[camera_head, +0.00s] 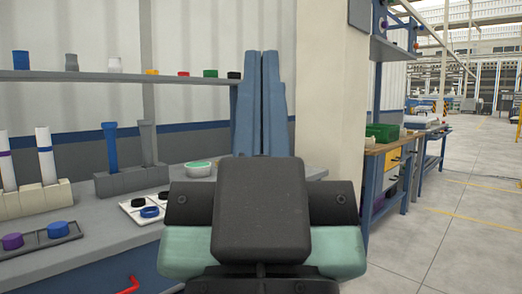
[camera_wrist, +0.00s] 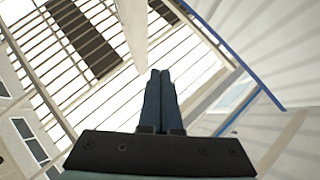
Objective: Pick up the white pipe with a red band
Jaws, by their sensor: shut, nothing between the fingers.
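No white pipe with a red band shows in either view. At the left of the head view a white pipe with a blue band (camera_head: 45,165) stands upright in a cream holder (camera_head: 36,200). Beside it, cut by the picture's left edge, is a white pipe with a purple band (camera_head: 6,170). My gripper (camera_head: 262,54) points upward in the middle of the head view, right of the pipes and apart from them. Its blue fingers are together and empty, as the wrist view also shows (camera_wrist: 160,73). My arm hides part of the bench behind it.
A blue pipe (camera_head: 110,147) and a grey pipe (camera_head: 148,144) stand in a grey holder (camera_head: 131,181). Trays with caps lie on the bench (camera_head: 95,238). A shelf (camera_head: 115,76) above carries short fittings and coloured caps. A beige pillar (camera_head: 332,80) stands right of my gripper; open floor is farther right.

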